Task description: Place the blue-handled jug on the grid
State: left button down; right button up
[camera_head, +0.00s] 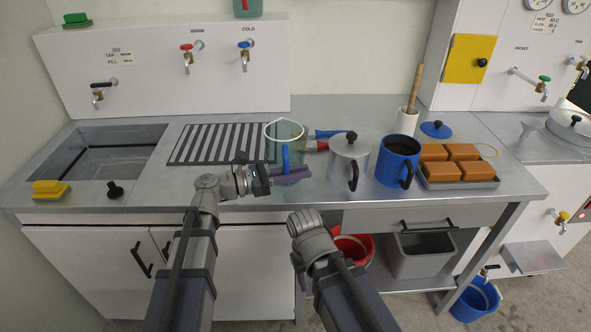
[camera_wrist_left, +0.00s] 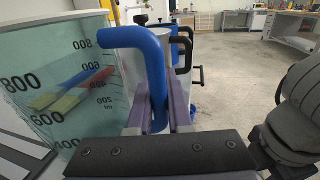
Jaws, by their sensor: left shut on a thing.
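The clear jug (camera_head: 272,143) with a blue handle (camera_head: 286,158) is at the right end of the striped grid (camera_head: 205,145), upright, overlapping that end in the head view. My left gripper (camera_head: 290,176) is shut on the handle, on the jug's near side. In the left wrist view the jug's wall with dark graduations (camera_wrist_left: 45,75) fills the left, and the blue handle (camera_wrist_left: 155,70) runs down between the purple fingers (camera_wrist_left: 157,115). I cannot tell whether the jug's base touches the counter. My right arm is folded low in front of the counter; its fingers are mostly hidden.
Right of the jug are red- and blue-handled tools (camera_head: 325,136), a lidded steel pot (camera_head: 347,165), a blue mug (camera_head: 397,160) and a tray of orange blocks (camera_head: 455,185). The sink (camera_head: 100,160) is left. Taps (camera_head: 187,58) project from the back panel. The grid's left part is bare.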

notch_tip(320, 180, up, 10)
jog(key=p, duration=0.9)
jog(key=shift+f, duration=0.15)
